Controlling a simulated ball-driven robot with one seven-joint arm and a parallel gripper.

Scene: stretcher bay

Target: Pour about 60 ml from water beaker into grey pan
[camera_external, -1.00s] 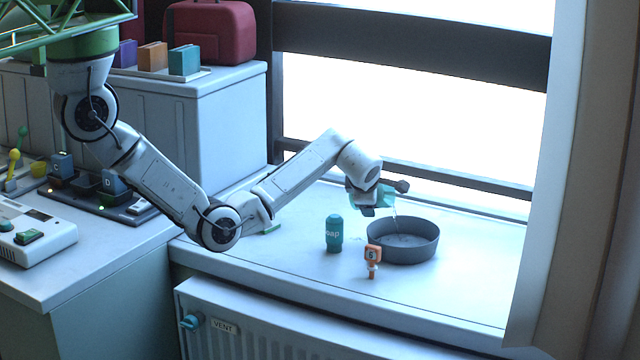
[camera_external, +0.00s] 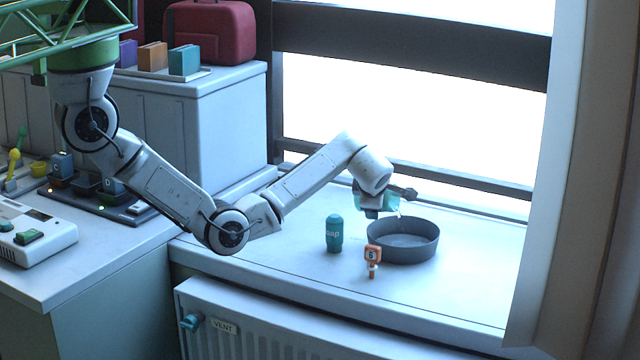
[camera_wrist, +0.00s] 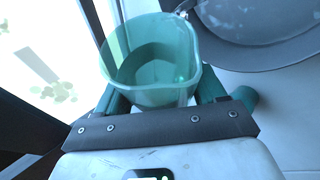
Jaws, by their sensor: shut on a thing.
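My gripper (camera_external: 372,205) is shut on the teal, see-through water beaker (camera_external: 390,202) and holds it above the back left rim of the grey pan (camera_external: 402,252). The beaker is tilted toward the pan. A small bit of clear water shows at its lip. In the wrist view the beaker (camera_wrist: 150,62) sits between my fingers, its spout toward the pan (camera_wrist: 262,62). Liquid shows inside the beaker, and the pan's floor has pale patches. The exact water level is hard to tell.
A teal soap bottle (camera_external: 334,234) stands left of the pan. An orange tag marked 6 (camera_external: 373,256) stands in front of it. A dark window rail (camera_external: 450,182) runs behind the pan. The sill's front right is clear.

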